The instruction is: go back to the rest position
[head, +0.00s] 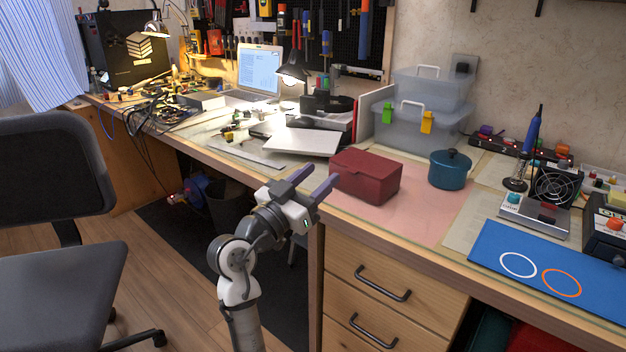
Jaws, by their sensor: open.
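My gripper (314,184) is in front of the workbench edge, at the left front of the red box. Its two purple-grey fingers are apart, with nothing seen between them. The right fingertip is close to the red box (366,176) in the picture; I cannot tell whether they touch. My arm rises from the bottom of the picture, in front of the bench.
A teal pot (449,170) stands right of the red box on a pink mat (415,220). A blue mat (500,254) with two rings lies at the right. Drawers (385,300) are below the bench. A chair (60,220) stands on the left.

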